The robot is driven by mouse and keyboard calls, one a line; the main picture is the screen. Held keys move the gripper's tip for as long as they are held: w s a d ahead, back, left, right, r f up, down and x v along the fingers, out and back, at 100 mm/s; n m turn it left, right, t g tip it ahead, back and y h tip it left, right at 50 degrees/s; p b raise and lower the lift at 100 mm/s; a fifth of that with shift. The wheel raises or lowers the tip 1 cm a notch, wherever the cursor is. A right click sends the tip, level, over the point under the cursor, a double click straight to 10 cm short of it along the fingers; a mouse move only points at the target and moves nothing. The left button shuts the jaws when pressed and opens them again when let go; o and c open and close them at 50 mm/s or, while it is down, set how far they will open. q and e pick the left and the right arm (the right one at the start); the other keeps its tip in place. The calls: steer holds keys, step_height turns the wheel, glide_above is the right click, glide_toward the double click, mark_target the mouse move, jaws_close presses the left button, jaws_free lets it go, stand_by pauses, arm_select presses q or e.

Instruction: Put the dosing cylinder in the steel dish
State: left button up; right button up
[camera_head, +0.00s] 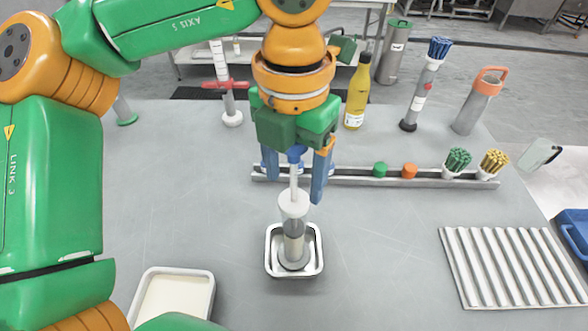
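The dosing cylinder (294,228), with a white collar, a grey lower body and a round foot, stands upright inside the steel dish (313,245). The dish is a small square tray with a raised rim on the grey table. My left gripper (296,180) points down from above, over the cylinder. Its two blue fingers are spread on either side of the thin upper rod, with visible gaps, so it looks open and empty. The top of the rod is partly hidden under the gripper. My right gripper is not in view.
A white-filled tray (175,298) lies front left. A rail (350,181) with caps and brush bundles runs behind the dish. A ribbed tray (510,265) is at right. A yellow bottle (357,95), a flask (475,105) and a red-clamped cylinder (226,90) stand at the back.

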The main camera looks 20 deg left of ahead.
arm_select(q)
steer(key=shift+r+p, duration=0.3)
steer(key=shift+r, duration=0.1)
step_height(320, 180, up, 6)
steer(key=shift+f+p, duration=0.1)
steer(key=shift+p, duration=0.35)
step_height(320, 180, up, 6)
steer(key=p, duration=0.3)
steer(key=shift+f, duration=0.1)
